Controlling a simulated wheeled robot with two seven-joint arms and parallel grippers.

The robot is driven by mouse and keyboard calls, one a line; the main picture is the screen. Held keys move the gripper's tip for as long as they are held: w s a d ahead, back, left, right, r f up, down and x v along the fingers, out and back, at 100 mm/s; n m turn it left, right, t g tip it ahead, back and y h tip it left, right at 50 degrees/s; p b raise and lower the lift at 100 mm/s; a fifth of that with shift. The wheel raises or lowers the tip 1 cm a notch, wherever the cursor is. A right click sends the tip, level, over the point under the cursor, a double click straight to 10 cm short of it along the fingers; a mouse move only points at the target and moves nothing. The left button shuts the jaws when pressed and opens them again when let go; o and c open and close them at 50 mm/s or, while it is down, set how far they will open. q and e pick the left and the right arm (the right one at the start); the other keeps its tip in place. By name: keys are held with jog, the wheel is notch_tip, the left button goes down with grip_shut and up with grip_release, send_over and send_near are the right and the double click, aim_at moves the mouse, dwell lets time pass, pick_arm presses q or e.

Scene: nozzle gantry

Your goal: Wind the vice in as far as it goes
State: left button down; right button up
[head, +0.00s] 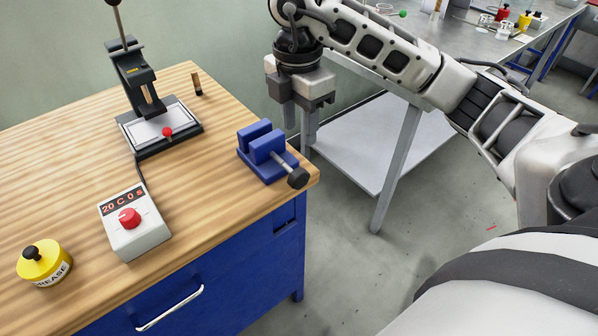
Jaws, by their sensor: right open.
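The blue vice (268,150) sits at the right end of the wooden workbench (90,180). A grey screw runs out of its front right side to a black knob (298,178), which reaches near the bench's edge. A gap shows between the vice's two blue jaws. My right gripper (298,118) hangs above and beyond the vice, past the bench's far right edge, fingers pointing down. It is open, empty and apart from the vice and knob. My left gripper is not in view.
A black press (140,80) with a white plate stands at the back. A grey control box (135,225) with a red dial and a yellow grease pot (43,262) stand at the front left. A grey metal table (375,140) stands behind. The bench around the vice is clear.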

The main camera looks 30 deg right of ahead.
aim_at(300, 171)
notch_tip(300, 171, down, 12)
jog(key=shift+s+f+b, duration=0.1)
jog(key=shift+f+b, duration=0.1)
jog(key=shift+b, duration=0.3)
grip_shut()
